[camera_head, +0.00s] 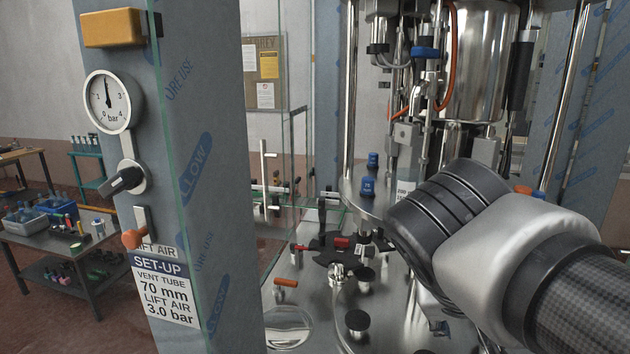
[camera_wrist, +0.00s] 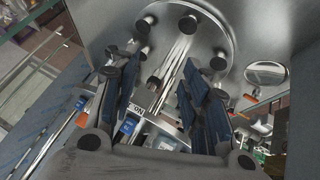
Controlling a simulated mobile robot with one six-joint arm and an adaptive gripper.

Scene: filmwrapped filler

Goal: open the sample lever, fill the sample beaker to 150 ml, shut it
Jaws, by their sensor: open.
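My gripper (camera_wrist: 160,88) is open in the wrist view, with dark ribbed fingers apart and nothing clearly held between them. In the head view my wrist and forearm fill the right side, and the fingers are not plainly visible. A small orange-handled lever (camera_head: 286,282) stands on the steel deck. Beside it is a round, clear vessel or dish (camera_head: 287,328); I cannot tell if it is the sample beaker, nor its level. I cannot tell which lever is the sample lever. A round shiny disc (camera_wrist: 266,73) lies right of the fingers in the wrist view, near an orange part (camera_wrist: 251,98).
A blue-wrapped post (camera_head: 205,200) with a pressure gauge (camera_head: 108,102), a black knob (camera_head: 122,180) and a set-up sign (camera_head: 165,288) stands left. Glass panels edge the machine. Blue-capped parts (camera_head: 368,187), a dark star wheel (camera_head: 330,248) and steel columns crowd the deck.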

